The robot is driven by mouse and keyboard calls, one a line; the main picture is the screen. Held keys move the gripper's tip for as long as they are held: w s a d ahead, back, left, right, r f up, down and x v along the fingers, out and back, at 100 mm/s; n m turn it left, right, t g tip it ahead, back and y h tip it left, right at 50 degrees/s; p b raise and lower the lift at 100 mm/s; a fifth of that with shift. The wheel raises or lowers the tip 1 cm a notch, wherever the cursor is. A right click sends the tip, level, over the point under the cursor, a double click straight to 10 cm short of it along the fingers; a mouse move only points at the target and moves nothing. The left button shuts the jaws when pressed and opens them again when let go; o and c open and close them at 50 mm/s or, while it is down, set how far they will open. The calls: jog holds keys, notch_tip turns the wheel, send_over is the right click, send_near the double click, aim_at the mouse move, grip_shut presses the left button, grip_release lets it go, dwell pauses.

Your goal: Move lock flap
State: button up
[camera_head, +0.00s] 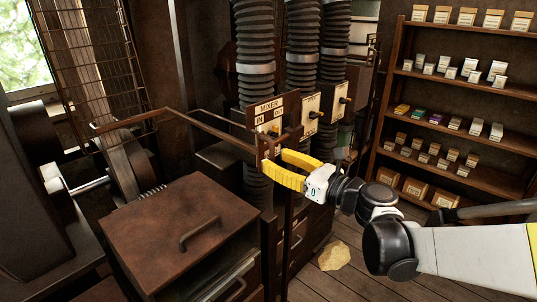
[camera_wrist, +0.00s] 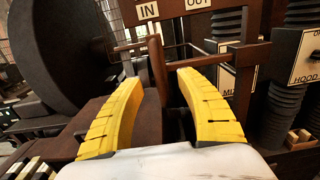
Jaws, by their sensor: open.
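My gripper (camera_head: 276,164) has two yellow fingers and is open in front of the mixer panel (camera_head: 267,114), which carries the words MIXER, IN and OUT. In the wrist view, a dark brown upright flap-like piece (camera_wrist: 157,62) shows between the open fingertips of my gripper (camera_wrist: 160,84). It looks like the lock flap, and it stands below the IN label (camera_wrist: 148,11), left of the OUT label (camera_wrist: 200,4). I cannot tell whether a finger touches it. In the head view the piece is mostly hidden by my fingers and the panel.
A brown bar frame (camera_head: 195,122) reaches left from the panel. A rusty lidded box (camera_head: 185,225) stands below, left of my gripper. Ribbed columns (camera_head: 303,45) rise behind. Shelves (camera_head: 455,85) with small boxes stand at right. The floor (camera_head: 375,265) below shows a yellowish patch.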

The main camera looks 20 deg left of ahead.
jog(key=shift+a, duration=0.15)
grip_shut()
jog(key=shift+w, duration=0.1)
jog(key=shift+w+d+b, duration=0.1)
jog(key=shift+w+d, duration=0.35)
jog(key=shift+w, duration=0.6)
jog(key=shift+w+d+b, duration=0.1)
jog(key=shift+w+d, duration=0.35)
jog(key=shift+w, duration=0.6)
jog(key=shift+w+d+b, duration=0.1)
jog(key=shift+w+d, duration=0.35)
jog(key=shift+w, duration=0.6)
grip_release()
jog(key=shift+s+a, duration=0.1)
